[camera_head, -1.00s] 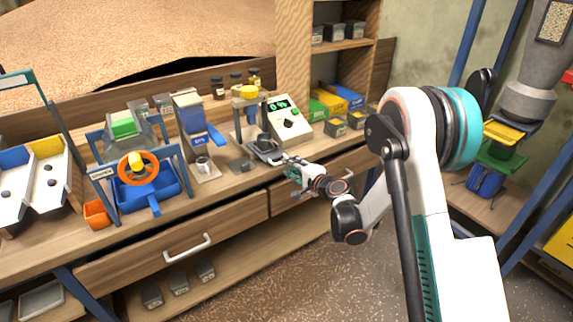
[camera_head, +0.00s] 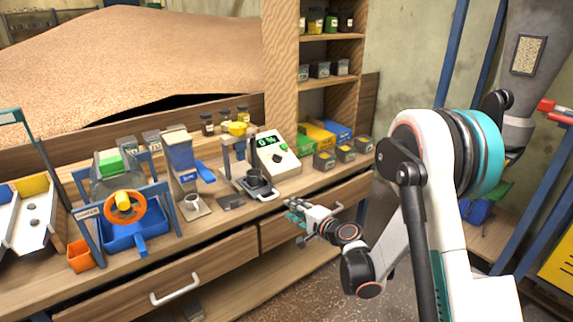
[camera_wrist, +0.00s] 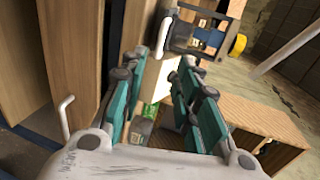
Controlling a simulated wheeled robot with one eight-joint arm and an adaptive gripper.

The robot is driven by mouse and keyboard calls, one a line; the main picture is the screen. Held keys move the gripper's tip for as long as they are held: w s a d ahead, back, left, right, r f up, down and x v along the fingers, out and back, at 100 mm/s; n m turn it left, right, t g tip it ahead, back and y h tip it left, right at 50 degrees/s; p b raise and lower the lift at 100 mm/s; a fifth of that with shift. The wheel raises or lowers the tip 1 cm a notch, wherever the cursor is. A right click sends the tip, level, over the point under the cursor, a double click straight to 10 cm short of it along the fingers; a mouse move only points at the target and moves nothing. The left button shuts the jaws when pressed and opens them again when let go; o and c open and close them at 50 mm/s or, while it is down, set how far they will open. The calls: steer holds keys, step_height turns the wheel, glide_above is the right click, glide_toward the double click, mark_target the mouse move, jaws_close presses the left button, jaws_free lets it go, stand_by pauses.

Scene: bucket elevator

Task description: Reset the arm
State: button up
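My gripper (camera_head: 292,208) hangs in front of the bench, by the upper right drawer front (camera_head: 330,210), in the head view. It is just in front of the black cup (camera_head: 258,187) on the meter's stand and apart from it. In the wrist view my gripper (camera_wrist: 165,65) shows its two teal fingers spread, with nothing held between them. My arm is bent, with its elbow low at the right of the bench.
Small bins (camera_head: 346,153) stand at the right end. A metal frame (camera_head: 535,200) stands right of my arm. Floor shows below the bench.

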steer(key=s+d+r+n+g+h, duration=0.35)
steer(key=s+r+n, duration=0.25)
steer(key=s+r, duration=0.75)
steer(key=s+d+n+g+h, duration=0.1)
steer(key=s+d, duration=0.4)
steer(key=s, duration=0.7)
steer(key=s+d+r+n+g+h, duration=0.1)
steer(key=s+d+n+h, duration=0.3)
steer(key=s, duration=0.9)
steer(key=shift+s+d+r, duration=0.15)
steer(key=shift+d, duration=0.9)
